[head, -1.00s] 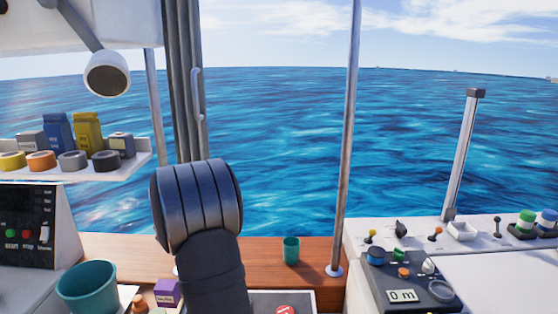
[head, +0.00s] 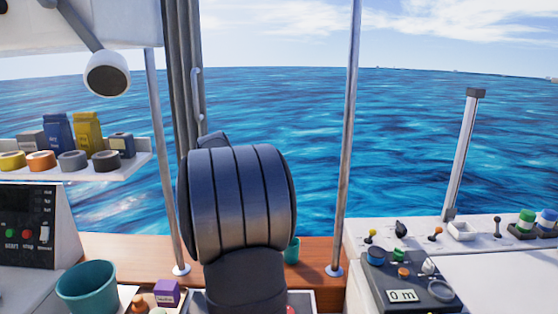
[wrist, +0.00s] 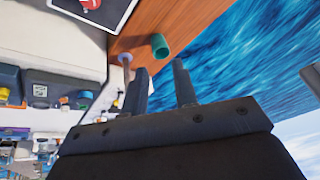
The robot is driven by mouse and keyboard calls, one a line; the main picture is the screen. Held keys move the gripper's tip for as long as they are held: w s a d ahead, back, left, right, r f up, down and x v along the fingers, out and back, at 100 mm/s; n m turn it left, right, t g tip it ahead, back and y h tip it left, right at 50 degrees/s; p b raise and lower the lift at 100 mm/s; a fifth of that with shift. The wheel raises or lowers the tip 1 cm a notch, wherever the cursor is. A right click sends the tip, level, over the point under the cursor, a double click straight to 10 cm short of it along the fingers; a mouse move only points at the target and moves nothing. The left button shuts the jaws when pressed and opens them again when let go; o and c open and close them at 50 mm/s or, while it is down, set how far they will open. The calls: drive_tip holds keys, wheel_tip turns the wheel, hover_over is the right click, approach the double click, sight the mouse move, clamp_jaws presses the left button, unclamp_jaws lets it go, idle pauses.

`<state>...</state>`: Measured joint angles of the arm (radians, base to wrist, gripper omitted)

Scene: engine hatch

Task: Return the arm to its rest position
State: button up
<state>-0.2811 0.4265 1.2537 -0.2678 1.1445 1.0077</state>
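My arm rises in the middle of the head view, its dark banded joint in front of the wooden ledge (head: 130,246). My gripper is hidden behind it there. In the wrist view my gripper (wrist: 160,82) shows two dark fingers standing apart with nothing between them. A teal cup (wrist: 159,46) stands on the wooden ledge beyond the fingertips, apart from them. In the head view the cup (head: 292,251) is partly covered by my arm.
A large teal bucket (head: 87,290) and a purple box (head: 167,292) stand at the lower left. Metal poles (head: 347,140) rise from the ledge. A shelf (head: 130,163) with tape rolls is at left. A control console (head: 402,280) is at right.

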drive_tip(key=s+d+r+m, duration=0.1)
drive_tip(key=d+r, duration=0.2)
drive_tip(key=d, duration=0.3)
drive_tip(key=s+d+r+m+h, duration=0.1)
drive_tip(key=d+r+m, duration=0.1)
drive_tip(key=d, duration=0.4)
drive_tip(key=s+d+r+m, duration=0.1)
drive_tip(key=d+r, duration=0.3)
drive_tip(key=d, duration=0.3)
drive_tip(key=shift+r+g, duration=0.25)
drive_tip(key=shift+g, duration=0.15)
drive_tip(key=w+a+f+n, duration=0.1)
drive_tip(key=a+f, duration=0.2)
drive_tip(key=a, duration=0.3)
drive_tip(key=w+a+f+n, duration=0.1)
drive_tip(key=a+f, duration=0.2)
drive_tip(key=a, duration=0.3)
drive_tip(key=w+a+f+n+y, duration=0.1)
drive_tip(key=a+f+n, duration=0.1)
drive_tip(key=a, duration=0.5)
drive_tip(key=shift+f+t, duration=0.4)
drive_tip(key=shift+f, duration=0.4)
